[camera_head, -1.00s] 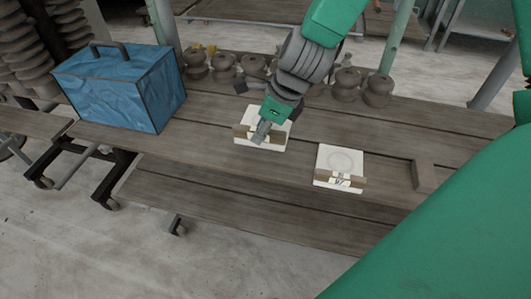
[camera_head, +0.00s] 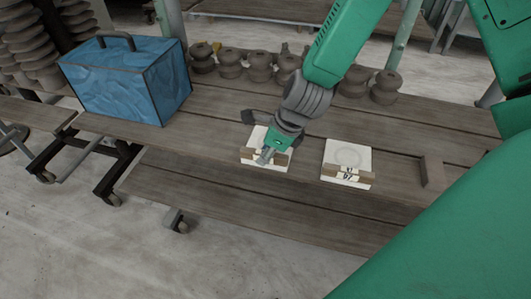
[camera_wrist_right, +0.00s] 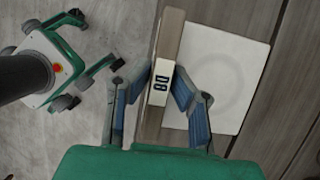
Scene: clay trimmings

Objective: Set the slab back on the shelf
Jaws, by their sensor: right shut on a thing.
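The slab (camera_head: 258,134) is a white square plate with a brown wooden bar along its front side. It also shows in the wrist view (camera_wrist_right: 238,70), where its bar bears the label D8. My right gripper (camera_head: 267,156) reaches down over the front of the slab. In the wrist view its blue-padded fingers (camera_wrist_right: 158,95) stand on either side of the bar, shut on it. The slab is over the front part of the plank shelf (camera_head: 215,125); I cannot tell whether it touches the planks. My left gripper is not in view.
A similar slab (camera_head: 347,156), labelled D7, lies to the right. A wooden block (camera_head: 432,171) is farther right. Several brown insulator-like pieces (camera_head: 258,69) line the back. A blue box (camera_head: 125,80) stands at the left. Bare planks lie between the box and the held slab.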

